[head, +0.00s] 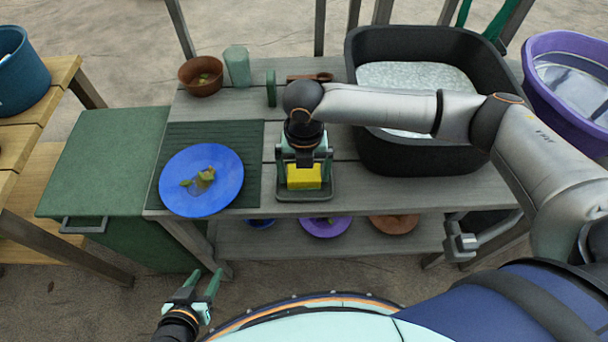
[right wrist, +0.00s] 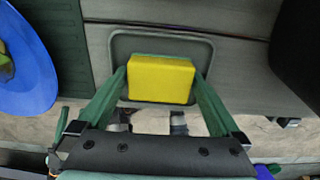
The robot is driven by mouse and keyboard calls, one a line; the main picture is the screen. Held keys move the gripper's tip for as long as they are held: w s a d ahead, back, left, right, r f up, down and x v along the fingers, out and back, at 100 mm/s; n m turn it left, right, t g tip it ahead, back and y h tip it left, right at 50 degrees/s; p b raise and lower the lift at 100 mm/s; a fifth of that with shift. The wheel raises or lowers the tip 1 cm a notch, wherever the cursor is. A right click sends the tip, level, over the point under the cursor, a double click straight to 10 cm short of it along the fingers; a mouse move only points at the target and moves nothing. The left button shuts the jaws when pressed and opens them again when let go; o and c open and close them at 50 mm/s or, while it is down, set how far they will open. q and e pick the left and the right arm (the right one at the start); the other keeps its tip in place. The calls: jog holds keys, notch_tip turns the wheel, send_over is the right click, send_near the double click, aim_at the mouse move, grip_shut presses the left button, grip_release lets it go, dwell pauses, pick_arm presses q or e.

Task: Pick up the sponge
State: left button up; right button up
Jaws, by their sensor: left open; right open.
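The yellow sponge (head: 304,177) lies in a small dark tray (head: 318,194) near the front edge of the grey wooden table. In the right wrist view the sponge (right wrist: 160,78) sits between the fingertips of my right gripper (right wrist: 160,82), with the tray's rim (right wrist: 203,45) around it. My right gripper (head: 302,164) points down over the sponge and is open, one finger at each side. I cannot tell whether the fingers touch it. My left gripper (head: 197,287) is open and empty, low in front of the table at the left.
A blue plate (head: 202,180) with scraps lies on a dark ribbed mat (head: 250,140) left of the tray. A black basin (head: 370,158) stands to the right. A brown bowl (head: 201,75) and green cup (head: 237,66) stand at the back. A shelf below holds several dishes.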

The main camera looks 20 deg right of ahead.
aim_at(304, 172)
pick_arm(q)
jog(key=shift+r, duration=0.1)
pick_arm(e)
jog(key=shift+c, duration=0.4)
pick_arm(q)
jog(key=shift+w, duration=0.1)
pick_arm(e)
jog(key=c, duration=0.9)
jog(key=shift+r, duration=0.2)
jog(key=shift+c, duration=0.2)
jog(key=shift+r, duration=0.25)
notch_tip(304, 172, up, 2)
jog(key=shift+r+p, duration=0.15)
jog(key=shift+p, duration=0.2)
pick_arm(q)
jog(key=shift+s+a+r+p, duration=0.45)
jog(key=shift+a+r+p, duration=0.3)
jog(key=shift+p, duration=0.35)
pick_arm(e)
jog(key=s+d+r, duration=0.9)
jog(key=d+r, duration=0.1)
jog(key=shift+s, duration=0.4)
